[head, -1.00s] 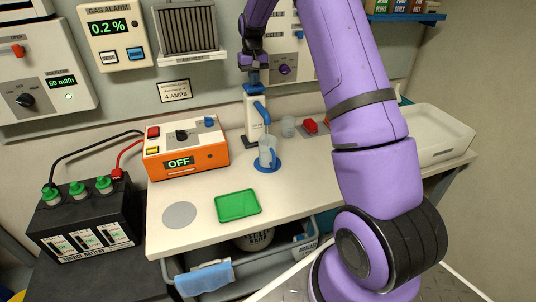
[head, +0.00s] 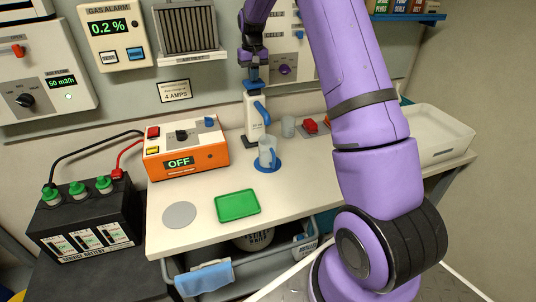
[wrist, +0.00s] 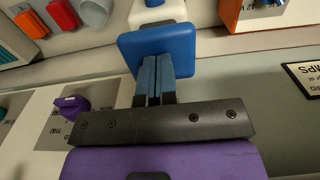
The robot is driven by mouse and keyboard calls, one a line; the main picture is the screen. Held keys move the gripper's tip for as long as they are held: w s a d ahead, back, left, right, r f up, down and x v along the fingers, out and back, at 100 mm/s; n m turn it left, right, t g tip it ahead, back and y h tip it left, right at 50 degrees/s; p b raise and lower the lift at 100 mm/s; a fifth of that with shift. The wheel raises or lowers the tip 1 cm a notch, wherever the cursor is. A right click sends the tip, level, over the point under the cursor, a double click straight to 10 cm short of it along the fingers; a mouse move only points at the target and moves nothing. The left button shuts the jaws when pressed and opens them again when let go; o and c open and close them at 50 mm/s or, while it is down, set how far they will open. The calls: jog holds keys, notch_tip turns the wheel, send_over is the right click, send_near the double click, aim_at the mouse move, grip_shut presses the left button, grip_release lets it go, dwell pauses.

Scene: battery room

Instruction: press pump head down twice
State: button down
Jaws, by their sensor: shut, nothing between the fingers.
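The white pump bottle (head: 253,115) stands at the back of the bench, with a blue spout (head: 262,112) on its front. Its pump head is a blue square pad, seen large in the wrist view (wrist: 160,45). My gripper (head: 253,79) points down from above at the bottle's top. In the wrist view its two blue fingers (wrist: 155,75) are shut together and empty, with their tips over the pad. I cannot tell whether they touch it.
An orange charger (head: 187,150) reading OFF stands left of the bottle. A small grey cup (head: 288,127) and red blocks (head: 311,126) are to the right, a white tray (head: 440,135) farther right. A green tray (head: 237,206) lies in front. Wall panels stand close behind my gripper.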

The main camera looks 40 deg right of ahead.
jog(key=shift+r, duration=2)
notch_tip(320, 180, up, 6)
dwell(0.5)
